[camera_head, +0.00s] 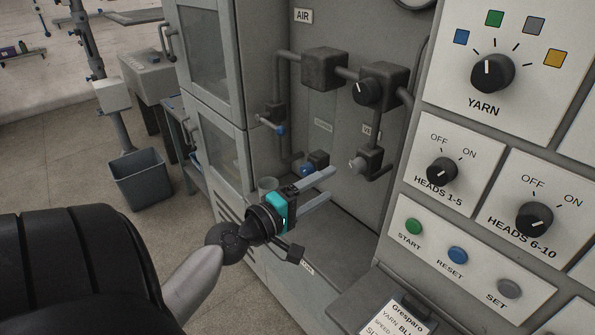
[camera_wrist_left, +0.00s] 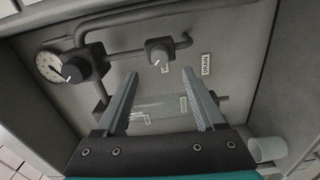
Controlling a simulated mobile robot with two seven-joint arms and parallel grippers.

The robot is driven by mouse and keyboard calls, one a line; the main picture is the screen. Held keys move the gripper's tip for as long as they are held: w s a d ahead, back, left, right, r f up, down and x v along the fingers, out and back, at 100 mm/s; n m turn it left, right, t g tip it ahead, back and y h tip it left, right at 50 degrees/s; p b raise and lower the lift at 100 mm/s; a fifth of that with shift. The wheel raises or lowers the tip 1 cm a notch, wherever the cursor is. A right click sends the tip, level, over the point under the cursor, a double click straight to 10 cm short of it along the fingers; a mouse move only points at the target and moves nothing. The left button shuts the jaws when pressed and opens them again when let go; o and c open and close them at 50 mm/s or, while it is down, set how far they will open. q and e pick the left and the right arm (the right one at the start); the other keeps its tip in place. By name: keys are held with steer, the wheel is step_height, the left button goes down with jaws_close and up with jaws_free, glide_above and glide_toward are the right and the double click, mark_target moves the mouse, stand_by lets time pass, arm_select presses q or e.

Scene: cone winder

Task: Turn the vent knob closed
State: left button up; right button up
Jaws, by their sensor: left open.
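The vent knob (camera_head: 360,164) is a small grey knob with a light pointer mark, on a dark block on the cabinet's back wall. A partly hidden label starting with "V" is beside it. In the left wrist view the knob (camera_wrist_left: 158,57) lies beyond the fingertips, roughly centred between them. My left gripper (camera_head: 332,183) is open and empty, its fingers pointing at the back wall, a little left of and below the knob in the head view. In the left wrist view its fingers (camera_wrist_left: 160,73) are apart, with clear space before the knob. My right gripper is not in view.
A larger black knob (camera_head: 363,92) sits above on the pipework, which runs along the back wall. A blue-ended valve (camera_head: 280,130) is to the left. The control panel (camera_head: 480,190) stands close on the right. A clear cup (camera_wrist_left: 268,149) is beside my gripper.

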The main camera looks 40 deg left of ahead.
arm_select(q)
steer(key=s+b, duration=0.2)
steer(key=s, duration=0.4)
steer(key=shift+s+a+b, duration=0.2)
steer(key=shift+a+b, duration=0.05)
steer(key=shift+b, duration=0.05)
